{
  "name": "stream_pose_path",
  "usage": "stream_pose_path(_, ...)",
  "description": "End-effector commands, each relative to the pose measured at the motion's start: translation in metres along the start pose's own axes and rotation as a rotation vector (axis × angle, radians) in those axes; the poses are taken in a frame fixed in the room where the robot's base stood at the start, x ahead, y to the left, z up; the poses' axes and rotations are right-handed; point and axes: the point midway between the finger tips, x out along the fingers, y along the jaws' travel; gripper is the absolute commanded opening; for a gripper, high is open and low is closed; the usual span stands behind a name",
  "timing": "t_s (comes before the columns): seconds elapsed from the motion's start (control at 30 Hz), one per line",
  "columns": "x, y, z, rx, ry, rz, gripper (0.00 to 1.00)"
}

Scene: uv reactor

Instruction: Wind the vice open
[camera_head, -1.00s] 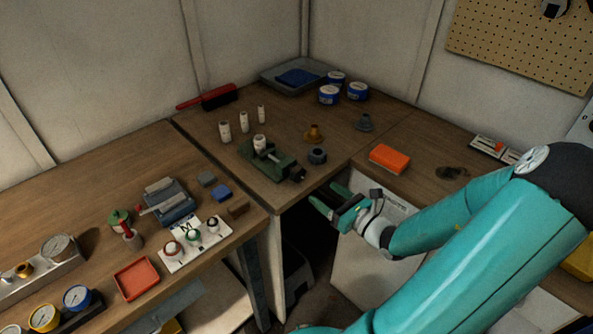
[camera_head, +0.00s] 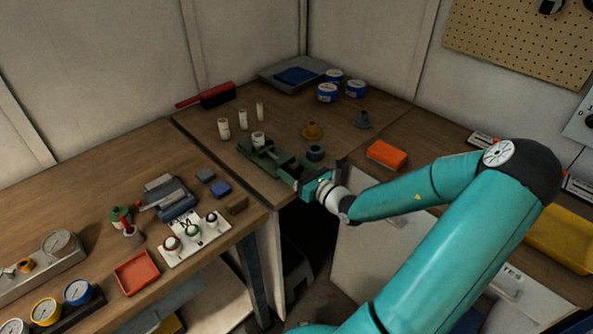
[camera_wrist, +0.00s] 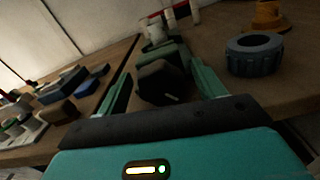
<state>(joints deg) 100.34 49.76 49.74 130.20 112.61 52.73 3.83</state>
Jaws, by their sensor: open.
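The green vice (camera_head: 258,154) stands on the corner bench, with a white cylinder (camera_head: 258,138) at its jaws. In the wrist view the vice body (camera_wrist: 172,52) lies straight ahead, with its dark faceted knob (camera_wrist: 160,85) at the near end. My gripper (camera_head: 302,181) is at the bench's front edge by that end of the vice. It is open, and its two green fingers (camera_wrist: 160,74) stand on either side of the knob. Gaps show between the fingers and the knob, so they do not appear to grip it. In the head view my gripper hides the knob.
A dark ribbed ring (camera_head: 315,153) stands just right of the vice, close to my right finger. An orange flanged part (camera_head: 312,131) and white cylinders (camera_head: 224,129) stand behind. An orange box (camera_head: 387,155) lies to the right. Blue and brown blocks (camera_head: 221,189) lie left.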

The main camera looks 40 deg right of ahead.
Motion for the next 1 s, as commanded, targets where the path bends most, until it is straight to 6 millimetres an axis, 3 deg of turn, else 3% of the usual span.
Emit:
stream_pose_path(0.07,-0.0001,0.0002,0.0000,0.000,0.000,0.000,0.65)
stream_pose_path(0.27,-0.0004,0.0003,-0.0001,0.000,0.000,0.001,0.25)
stream_pose_path(0.3,-0.0005,0.0003,-0.0001,0.000,0.000,0.001,0.24)
stream_pose_path(0.67,-0.0003,0.0009,-0.0011,-0.051,0.003,0.002,0.24)
stream_pose_path(1.0,0.0001,0.0019,-0.0016,-0.275,0.006,0.004,0.24)
